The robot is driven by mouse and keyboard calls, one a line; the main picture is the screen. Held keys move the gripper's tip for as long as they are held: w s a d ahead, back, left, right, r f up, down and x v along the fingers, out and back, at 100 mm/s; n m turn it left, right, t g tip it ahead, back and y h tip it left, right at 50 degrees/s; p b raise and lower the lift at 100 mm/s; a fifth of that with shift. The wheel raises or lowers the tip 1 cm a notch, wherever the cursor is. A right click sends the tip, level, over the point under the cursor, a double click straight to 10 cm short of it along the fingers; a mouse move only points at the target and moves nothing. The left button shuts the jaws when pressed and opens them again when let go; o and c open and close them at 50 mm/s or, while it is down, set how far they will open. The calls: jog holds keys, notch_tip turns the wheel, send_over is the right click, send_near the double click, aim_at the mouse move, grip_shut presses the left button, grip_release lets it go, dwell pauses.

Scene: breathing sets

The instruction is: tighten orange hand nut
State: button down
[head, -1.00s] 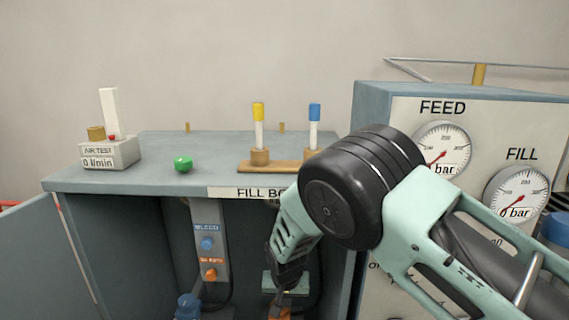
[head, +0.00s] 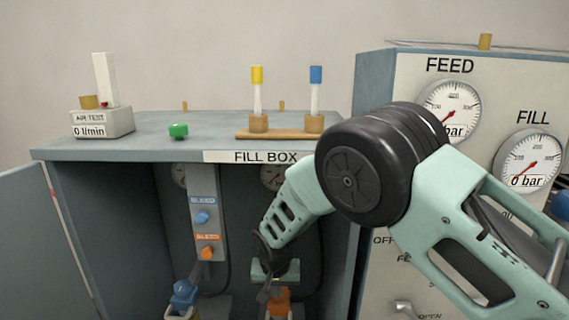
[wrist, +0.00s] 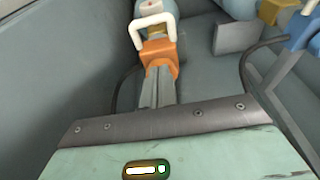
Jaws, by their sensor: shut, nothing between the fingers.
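The orange hand nut (head: 281,300) is low inside the fill box, on a fitting with a pale handle. In the wrist view the orange nut (wrist: 160,56) sits straight ahead of the fingertips, below a white loop handle (wrist: 153,27). My gripper (head: 264,293) reaches down into the box from the right, with its narrow grey fingers together and empty. In the wrist view my gripper's fingertips (wrist: 160,71) overlap the lower edge of the nut. I cannot tell whether they touch it. The gripper partly hides the nut in the head view.
A blue hand nut (head: 184,292) is on a similar fitting to the left. A grey panel with blue (head: 202,217) and orange (head: 207,253) bleed knobs hangs above it. The box's side walls and top (head: 150,150) enclose my gripper. Dark hoses run beside the fittings.

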jog(key=shift+s+b+x, duration=0.2)
jog(key=shift+b+x, duration=0.25)
jog(key=shift+x, duration=0.4)
jog(key=shift+s+b+x, duration=0.2)
jog(key=shift+b+x, duration=0.2)
jog(key=shift+x, duration=0.5)
jog(key=shift+w+d, duration=0.1)
jog(key=shift+w, duration=0.25)
jog(key=shift+w+d, duration=0.15)
jog(key=shift+d, duration=0.3)
jog(key=shift+s, duration=0.35)
jog(key=shift+r, duration=0.15)
jog(key=w+p+v, duration=0.1)
jog(key=p+v, duration=0.2)
jog(key=v, duration=0.2)
send_over(281, 307)
jog(key=s, duration=0.2)
jog(key=shift+w+a+r, duration=0.1)
jog(key=shift+w+r, duration=0.05)
jog(key=shift+r, duration=0.2)
